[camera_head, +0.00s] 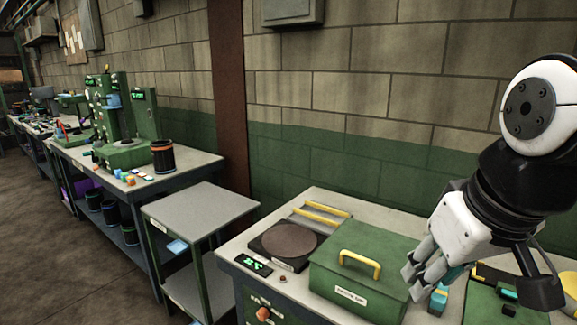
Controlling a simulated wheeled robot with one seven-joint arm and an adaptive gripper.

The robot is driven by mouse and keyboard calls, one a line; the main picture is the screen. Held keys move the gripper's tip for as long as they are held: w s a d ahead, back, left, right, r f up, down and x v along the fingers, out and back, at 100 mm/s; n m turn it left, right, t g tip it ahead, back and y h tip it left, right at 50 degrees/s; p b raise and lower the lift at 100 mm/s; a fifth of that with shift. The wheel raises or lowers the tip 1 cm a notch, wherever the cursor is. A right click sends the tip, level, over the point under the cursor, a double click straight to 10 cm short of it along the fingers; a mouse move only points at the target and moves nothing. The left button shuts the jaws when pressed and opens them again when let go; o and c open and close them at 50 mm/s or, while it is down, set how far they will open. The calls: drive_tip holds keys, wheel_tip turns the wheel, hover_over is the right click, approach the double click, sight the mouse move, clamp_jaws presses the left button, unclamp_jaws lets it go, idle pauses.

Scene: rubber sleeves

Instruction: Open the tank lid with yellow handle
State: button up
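The green tank lid (335,287) sits flat and closed on the worktop at the lower middle of the head view. Its yellow handle (358,262) stands up as an arch on top, with a white label on the lid's front. My gripper (424,272) is just right of the lid, at about its right edge in the picture, pointing down and left. It is apart from the yellow handle, and nothing is between it and the handle. Its fingers overlap in this view, so how far they are spread is unclear.
A dark round plate (287,240) lies left of the lid, with a yellow-barred rack (320,216) behind. A second green unit (485,303) is at right. A grey side table (200,208) stands left.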

drive_tip(key=shift+m+t, duration=0.3)
drive_tip(key=shift+m, duration=0.5)
drive_tip(key=s, duration=0.1)
drive_tip(key=s+f, duration=0.1)
drive_tip(key=s, duration=0.3)
drive_tip(key=shift+s+d+f, duration=0.1)
drive_tip(key=shift+d+f, duration=0.15)
drive_tip(key=shift+f, duration=0.15)
drive_tip(key=shift+s+f, duration=0.15)
drive_tip(key=shift+s, duration=0.05)
drive_tip(key=c, duration=0.4)
drive_tip(key=shift+w+f, duration=0.25)
clamp_jaws()
drive_tip(key=n+h+b, duration=0.5)
drive_tip(key=n+b, duration=0.8)
drive_tip(key=n, duration=1.6)
approach(364, 276)
drive_tip(key=shift+t, duration=0.4)
drive_tip(key=b+x, duration=0.1)
drive_tip(key=x, duration=0.1)
drive_tip(key=b+x, duration=0.2)
drive_tip(key=x, duration=0.1)
drive_tip(key=shift+s+d+f, duration=0.2)
drive_tip(key=shift+d+f, duration=0.1)
drive_tip(key=shift+f, duration=0.1)
